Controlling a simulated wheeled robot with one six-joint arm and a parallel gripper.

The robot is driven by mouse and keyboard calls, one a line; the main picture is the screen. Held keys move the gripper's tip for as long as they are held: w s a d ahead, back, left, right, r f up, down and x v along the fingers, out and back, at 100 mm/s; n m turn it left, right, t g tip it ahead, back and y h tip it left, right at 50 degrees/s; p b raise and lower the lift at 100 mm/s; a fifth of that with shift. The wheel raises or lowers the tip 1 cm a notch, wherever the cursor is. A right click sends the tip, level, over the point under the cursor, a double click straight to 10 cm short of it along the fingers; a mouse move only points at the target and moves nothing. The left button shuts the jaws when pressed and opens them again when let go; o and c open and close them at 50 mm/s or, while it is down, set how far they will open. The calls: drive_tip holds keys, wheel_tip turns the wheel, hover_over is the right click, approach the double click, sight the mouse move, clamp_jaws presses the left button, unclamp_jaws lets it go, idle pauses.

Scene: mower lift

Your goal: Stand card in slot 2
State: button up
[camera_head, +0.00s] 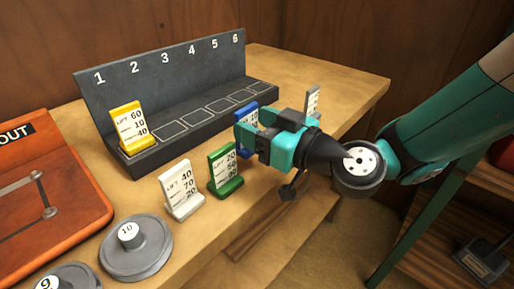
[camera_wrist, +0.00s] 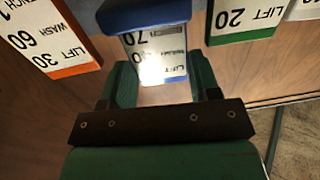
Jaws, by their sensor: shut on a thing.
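The dark rack (camera_head: 163,70) is numbered 1 to 6, with outlined slots along its base. A yellow card (camera_head: 129,125) stands in slot 1. Slot 2 (camera_head: 170,129) and the slots to its right look empty. My gripper (camera_head: 250,132) is shut on a blue card (camera_head: 246,113), in front of the rack's right part. In the wrist view, the blue card (camera_wrist: 160,55) sits between the two green fingers (camera_wrist: 163,85). Whether it touches the table cannot be told.
A white card (camera_head: 180,190) and a green card (camera_head: 225,171) stand on the table left of my gripper. Another card (camera_head: 312,101) stands behind it; an orange-based card (camera_wrist: 55,35) shows in the wrist view. Grey weights (camera_head: 136,248) and an orange board (camera_head: 45,200) lie at left.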

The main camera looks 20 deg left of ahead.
wheel_tip(320, 180, down, 4)
drive_tip(key=shift+f+b, duration=0.1)
drive_tip(key=shift+b, duration=0.65)
drive_tip(key=shift+f+b, duration=0.2)
drive_tip(key=shift+b, duration=0.15)
drive_tip(key=o, duration=0.9)
drive_tip(key=shift+r+p, duration=0.2)
drive_tip(key=shift+p, duration=0.65)
drive_tip(key=b+v, duration=0.5)
drive_tip(key=b, duration=0.1)
drive_tip(key=b+v, duration=0.6)
drive_tip(key=f+b+v, duration=0.1)
drive_tip(key=b+v, duration=0.5)
drive_tip(key=shift+d+f, duration=0.15)
drive_tip(key=shift+d, duration=0.05)
drive_tip(key=shift+s, duration=0.1)
